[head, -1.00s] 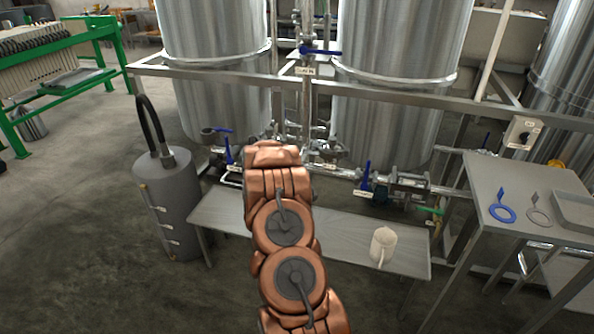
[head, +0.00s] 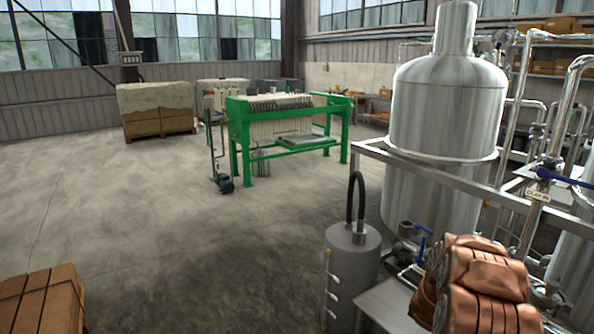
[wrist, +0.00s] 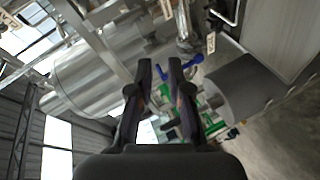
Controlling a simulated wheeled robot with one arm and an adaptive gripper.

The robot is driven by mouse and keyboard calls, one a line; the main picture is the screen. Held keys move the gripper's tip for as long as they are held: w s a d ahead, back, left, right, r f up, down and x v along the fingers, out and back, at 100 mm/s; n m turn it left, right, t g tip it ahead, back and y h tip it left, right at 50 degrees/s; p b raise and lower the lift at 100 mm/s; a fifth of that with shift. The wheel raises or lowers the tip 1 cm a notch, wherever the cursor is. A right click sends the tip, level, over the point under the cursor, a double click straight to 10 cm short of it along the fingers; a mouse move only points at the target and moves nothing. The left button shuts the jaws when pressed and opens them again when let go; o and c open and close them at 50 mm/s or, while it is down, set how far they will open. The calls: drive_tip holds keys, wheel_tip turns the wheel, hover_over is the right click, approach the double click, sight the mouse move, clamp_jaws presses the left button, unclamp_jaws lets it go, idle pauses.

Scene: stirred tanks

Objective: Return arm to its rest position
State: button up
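My copper-coloured arm (head: 475,285) shows at the lower right of the head view, in front of the pipework and the bench. My gripper (wrist: 160,65) shows in the wrist view with its two dark fingers apart and nothing held between them. The gripper is not visible in the head view. Beyond the fingers, the wrist view shows a blue valve handle (wrist: 182,70) and a grey cylinder (wrist: 240,88). I cannot tell how far they are from the fingertips.
A steel tank (head: 447,125) and its frame rail (head: 440,170) stand at the right. The grey cylinder with a black hose (head: 350,270) stands left of my arm. A green filter press (head: 240,130) is further back. Cartons (head: 40,300) are lower left. The middle floor is clear.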

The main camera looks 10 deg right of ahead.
drive_tip(key=a+r+y, duration=0.4)
drive_tip(key=a+y, duration=0.1)
drive_tip(key=a, duration=0.8)
drive_tip(key=a+r+y, duration=0.4)
drive_tip(key=a, duration=1)
drive_tip(key=s+a+r+g+y+p, duration=0.1)
drive_tip(key=s+a+r+g+y, duration=0.2)
drive_tip(key=s+a, duration=0.75)
drive_tip(key=s+a+r+m+g, duration=0.1)
drive_tip(key=s+a+r+g, duration=0.1)
drive_tip(key=s, duration=1.3)
drive_tip(key=s+a+r+m+g+p, duration=0.1)
drive_tip(key=s+a+g, duration=0.4)
drive_tip(key=s, duration=1)
wheel_tip(320, 180, up, 2)
drive_tip(key=shift+s+r+m+g, duration=0.15)
drive_tip(key=shift+s+m+g, duration=0.2)
drive_tip(key=shift+m, duration=0.25)
drive_tip(key=shift+d, duration=0.2)
